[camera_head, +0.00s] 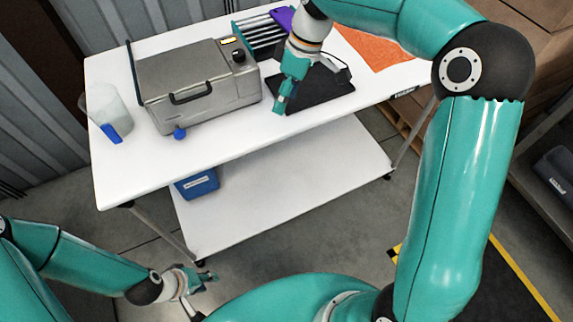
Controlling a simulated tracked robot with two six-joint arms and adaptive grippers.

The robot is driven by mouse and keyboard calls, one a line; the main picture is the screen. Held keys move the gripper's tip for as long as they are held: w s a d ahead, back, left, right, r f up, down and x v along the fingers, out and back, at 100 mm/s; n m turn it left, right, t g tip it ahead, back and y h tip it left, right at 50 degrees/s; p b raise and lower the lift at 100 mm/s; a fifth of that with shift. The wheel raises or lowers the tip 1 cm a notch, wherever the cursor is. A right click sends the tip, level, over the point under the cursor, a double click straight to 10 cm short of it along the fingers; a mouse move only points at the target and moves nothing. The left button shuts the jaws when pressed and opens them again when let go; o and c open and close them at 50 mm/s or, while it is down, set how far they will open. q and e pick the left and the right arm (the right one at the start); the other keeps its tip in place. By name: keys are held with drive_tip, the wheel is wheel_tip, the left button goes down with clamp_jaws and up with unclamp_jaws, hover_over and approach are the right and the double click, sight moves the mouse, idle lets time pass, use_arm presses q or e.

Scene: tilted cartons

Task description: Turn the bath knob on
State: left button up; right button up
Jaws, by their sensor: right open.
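The bath (195,85) is a grey metal box with a closed lid and a dark front handle. It stands on the white table's top. Its black knob (239,56) is on the upper right part, near a small lit display. My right gripper (281,103) points down, open, to the right of the bath and in front of the knob, apart from the knob. It is over the left edge of a black flat stand. My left gripper (205,279) is low at the front, away from the table top; its finger opening is too small to tell.
The white table (150,165) has a lower shelf with a blue box (197,184). The black stand (318,90) is to the right, with a rack (259,38) and an orange mat (374,46) behind.

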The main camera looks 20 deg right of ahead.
drive_tip(key=s+a+f+g+b, duration=0.1)
drive_tip(key=s+f, duration=0.1)
drive_tip(key=f, duration=0.7)
drive_tip(key=s+a+f+m+g, duration=0.1)
drive_tip(key=s+f, duration=0.2)
drive_tip(key=f, duration=0.5)
drive_tip(key=shift+s+a+f+m+b, duration=0.25)
drive_tip(key=shift+a+f+m+b, duration=0.05)
drive_tip(key=shift+f+b, duration=0.05)
